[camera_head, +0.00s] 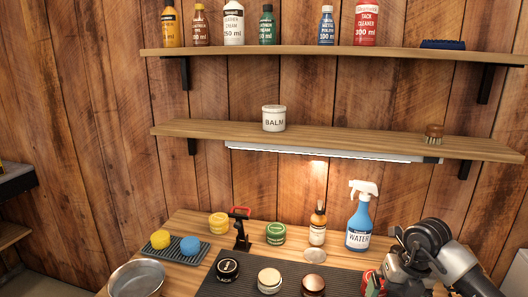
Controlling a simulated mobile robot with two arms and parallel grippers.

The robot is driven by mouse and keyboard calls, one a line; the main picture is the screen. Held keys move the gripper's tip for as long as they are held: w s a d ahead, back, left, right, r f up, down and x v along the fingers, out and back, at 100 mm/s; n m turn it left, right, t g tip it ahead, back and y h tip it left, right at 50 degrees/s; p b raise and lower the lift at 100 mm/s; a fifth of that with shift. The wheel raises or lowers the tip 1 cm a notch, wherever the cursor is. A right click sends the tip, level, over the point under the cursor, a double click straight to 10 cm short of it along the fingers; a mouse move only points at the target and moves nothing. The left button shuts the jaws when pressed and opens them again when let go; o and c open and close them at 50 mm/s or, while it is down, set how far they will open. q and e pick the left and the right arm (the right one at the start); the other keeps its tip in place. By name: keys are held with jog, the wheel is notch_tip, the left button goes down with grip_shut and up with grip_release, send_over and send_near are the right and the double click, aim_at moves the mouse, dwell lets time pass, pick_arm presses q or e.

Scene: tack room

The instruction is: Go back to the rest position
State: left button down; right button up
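My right gripper (392,283) is low at the right, over the right part of the workbench (190,220), with its arm coming in from the right edge. It is beside a red tin or can (371,284), which it partly covers. Its fingertips are not clear at the bottom of the picture, so I cannot tell whether it is open or shut, or whether it touches the red item. My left gripper and arm are not in view.
Several tins, including a black one (227,269), are on the dark mat (246,284). A metal bowl (137,279) is at left. Shelves (340,138) hang above.

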jog(key=s+a+r+m+t+y, duration=0.1)
jog(key=s+a+r+t+y, duration=0.15)
jog(key=a+y, duration=0.65)
jog(key=s+a+r+t+y, duration=0.1)
jog(key=a+r+t+y, duration=0.4)
jog(key=a, duration=0.7)
jog(key=d+r+m+t+h, duration=0.2)
jog(key=d+m+t, duration=0.2)
jog(key=m+t, duration=0.7)
jog(key=s+d+f+m+g+h, duration=0.2)
jog(key=s+d+f+m+h, duration=0.2)
jog(key=d+f+m+h, duration=0.85)
jog(key=s+a+f+m+g, duration=0.1)
jog(key=s+f+m+g, duration=0.3)
jog(key=s, duration=0.3)
jog(key=s+a+f+m+g+h, duration=0.1)
jog(key=s+f+g, duration=0.3)
jog(key=s+g, duration=0.15)
jog(key=s+a+f+m+g, duration=0.2)
jog(key=s+f+m+g, duration=0.15)
jog(key=s, duration=0.45)
notch_tip(320, 180, down, 24)
jog(key=n+g, duration=0.1)
jog(key=g, duration=0.1)
jog(key=s+d+f+g, duration=0.1)
jog(key=s+d+f, duration=0.2)
jog(key=s+f, duration=1.3)
jog(key=shift+s+d+f, duration=0.2)
jog(key=shift+s+f, duration=0.1)
jog(key=shift+f, duration=0.25)
